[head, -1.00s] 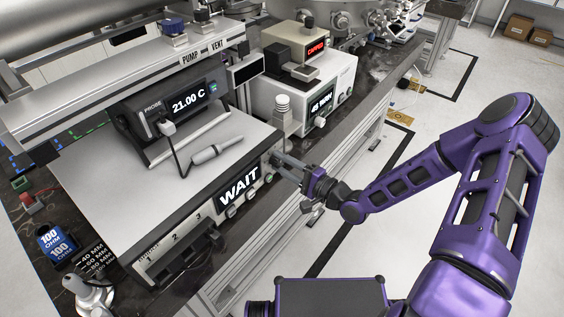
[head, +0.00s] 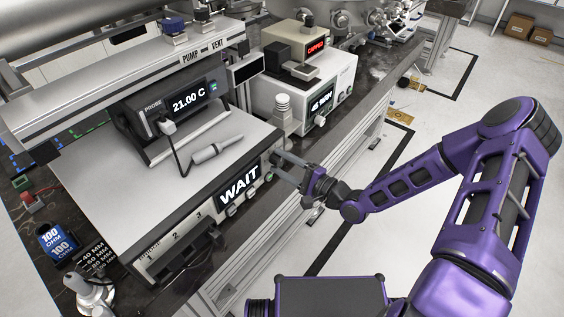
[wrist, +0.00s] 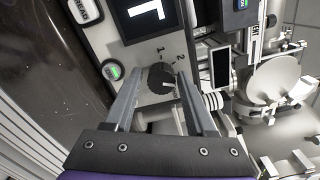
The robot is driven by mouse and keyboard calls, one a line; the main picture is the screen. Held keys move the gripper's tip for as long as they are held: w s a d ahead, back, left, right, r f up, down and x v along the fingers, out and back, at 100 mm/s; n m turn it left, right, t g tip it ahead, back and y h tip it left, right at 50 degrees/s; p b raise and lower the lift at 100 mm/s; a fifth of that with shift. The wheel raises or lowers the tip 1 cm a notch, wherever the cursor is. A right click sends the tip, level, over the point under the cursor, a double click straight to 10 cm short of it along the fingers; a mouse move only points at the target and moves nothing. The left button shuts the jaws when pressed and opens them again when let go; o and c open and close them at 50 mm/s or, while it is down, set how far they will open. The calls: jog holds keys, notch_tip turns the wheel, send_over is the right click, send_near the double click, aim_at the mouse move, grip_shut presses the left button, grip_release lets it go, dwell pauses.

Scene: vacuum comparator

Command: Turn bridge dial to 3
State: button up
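The bridge (head: 70,180) is a wide grey bench instrument with a "WAIT" display (head: 239,185) on its front. In the wrist view its dial (wrist: 158,77) is a round black knob with a pale pointer line toward the right of the picture. Small numerals stand above and right of it; I cannot read them all surely. My gripper (head: 278,168) is at the right end of the bridge's front and hides the dial in the head view. In the wrist view my gripper (wrist: 160,80) is open, one finger on each side of the dial. Contact cannot be told.
A green-lit button (wrist: 113,71) sits left of the dial in the wrist view. A white unit with a "CAPPED" box (head: 310,60) stands beyond the bridge. A probe (head: 215,152) lies on the bridge top.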

jog(key=shift+o, duration=0.9)
jog(key=shift+d, duration=0.15)
jog(key=v, duration=1.7)
jog(key=shift+s, duration=0.1)
